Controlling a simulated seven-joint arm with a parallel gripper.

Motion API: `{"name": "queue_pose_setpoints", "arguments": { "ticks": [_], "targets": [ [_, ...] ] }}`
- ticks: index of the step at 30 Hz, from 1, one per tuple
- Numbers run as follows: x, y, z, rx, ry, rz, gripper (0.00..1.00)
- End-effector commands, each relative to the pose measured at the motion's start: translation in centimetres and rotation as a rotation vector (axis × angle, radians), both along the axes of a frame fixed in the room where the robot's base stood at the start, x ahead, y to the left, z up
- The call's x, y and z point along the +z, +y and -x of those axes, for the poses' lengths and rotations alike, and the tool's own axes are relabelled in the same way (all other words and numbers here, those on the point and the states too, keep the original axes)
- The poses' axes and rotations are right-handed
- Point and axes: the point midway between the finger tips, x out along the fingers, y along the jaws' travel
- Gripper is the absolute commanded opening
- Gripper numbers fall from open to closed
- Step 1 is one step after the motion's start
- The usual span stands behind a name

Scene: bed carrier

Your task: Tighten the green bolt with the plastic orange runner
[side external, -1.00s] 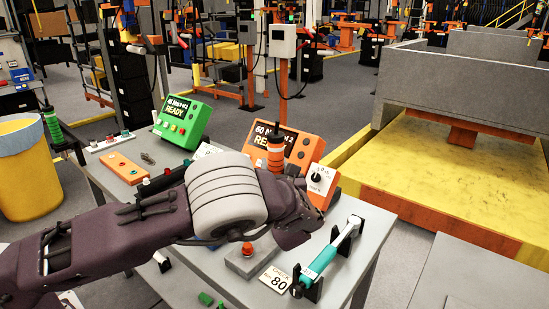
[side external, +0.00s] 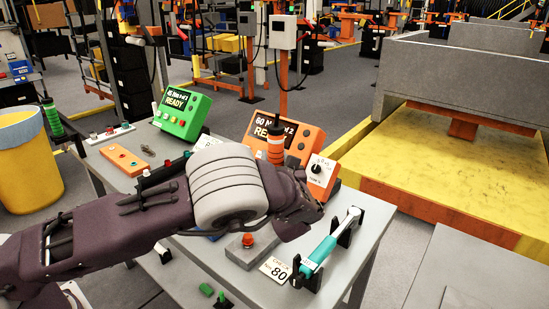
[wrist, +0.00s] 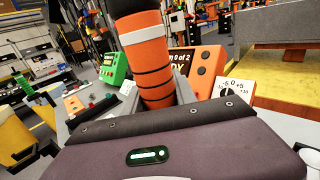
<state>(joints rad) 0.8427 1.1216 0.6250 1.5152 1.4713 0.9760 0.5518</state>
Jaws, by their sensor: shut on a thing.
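The orange runner (side external: 276,146) is an upright orange cylinder with black bands. It fills the upper middle of the wrist view (wrist: 150,58), leaning slightly. My gripper (wrist: 156,102) is shut around its lower part; the dark hand hides its lower end. In the side view, the hand is above the grey table, in front of the orange control box. I cannot make out a green bolt for certain.
The orange control box (side external: 288,138) stands close behind the runner. A green control box (side external: 182,114) is at the back left. A teal wrench (side external: 321,252) rests on black stands at the right, by a card reading 80. A red button (side external: 247,240) sits below the arm.

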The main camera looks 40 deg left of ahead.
Motion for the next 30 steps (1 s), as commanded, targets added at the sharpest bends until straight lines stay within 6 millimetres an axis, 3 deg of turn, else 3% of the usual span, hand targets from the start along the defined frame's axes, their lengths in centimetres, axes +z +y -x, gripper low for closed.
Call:
{"name": "queue_pose_setpoints", "arguments": {
  "ticks": [30],
  "targets": [
    [-1.0, 0.0, 0.0, 0.001, -0.004, -0.002, 0.0]
  ]
}}
